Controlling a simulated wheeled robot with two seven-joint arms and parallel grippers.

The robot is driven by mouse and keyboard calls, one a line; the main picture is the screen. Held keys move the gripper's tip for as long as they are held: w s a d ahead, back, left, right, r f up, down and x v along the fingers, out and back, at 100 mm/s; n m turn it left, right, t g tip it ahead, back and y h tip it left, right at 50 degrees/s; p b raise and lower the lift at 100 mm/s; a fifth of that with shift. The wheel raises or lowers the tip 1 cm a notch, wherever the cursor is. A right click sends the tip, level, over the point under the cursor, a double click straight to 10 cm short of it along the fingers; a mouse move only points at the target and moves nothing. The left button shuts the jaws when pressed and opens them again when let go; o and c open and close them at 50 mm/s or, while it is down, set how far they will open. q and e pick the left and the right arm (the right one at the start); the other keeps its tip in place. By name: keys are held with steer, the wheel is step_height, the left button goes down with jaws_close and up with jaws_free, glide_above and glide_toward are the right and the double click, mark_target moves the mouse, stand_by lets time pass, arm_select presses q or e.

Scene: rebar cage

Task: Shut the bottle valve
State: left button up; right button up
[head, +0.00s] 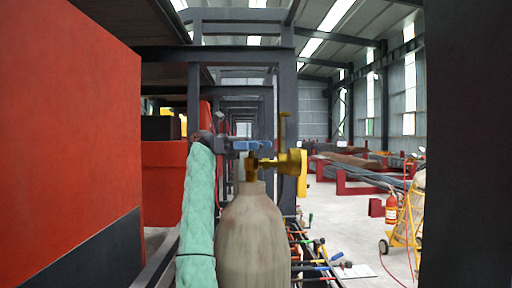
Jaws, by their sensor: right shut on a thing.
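A grey-beige gas bottle (252,238) stands upright in the lower middle of the head view. On its neck is a brass valve (251,168) with a brass fitting (290,162) reaching to the right. A blue valve handle (254,145) sits on top of the valve. The fingertips are small and partly hidden at the handle.
A large red panel (75,130) fills the left side. Tools with coloured handles (315,255) lie on a rack right of the bottle. A yellow hand cart (402,225) and a red extinguisher (391,209) stand further right. The floor (350,225) between is mostly clear.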

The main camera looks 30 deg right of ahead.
steer(key=shift+r, duration=0.1)
arm_select(q)
steer(key=shift+a, duration=0.1)
arm_select(e)
steer(key=o, duration=1)
steer(key=shift+w, duration=0.1)
steer(key=shift+c, duration=0.2)
arm_select(q)
steer(key=shift+t+h, duration=0.4)
steer(key=d+f+b, duration=0.1)
steer(key=w+d+f+b, duration=0.1)
steer(key=f, duration=0.1)
steer(key=shift+d, duration=0.3)
arm_select(e)
steer(key=v, duration=0.7)
steer(key=shift+w+a, duration=0.2)
steer(key=shift+w, duration=0.15)
arm_select(q)
steer(key=shift+w+r, duration=0.1)
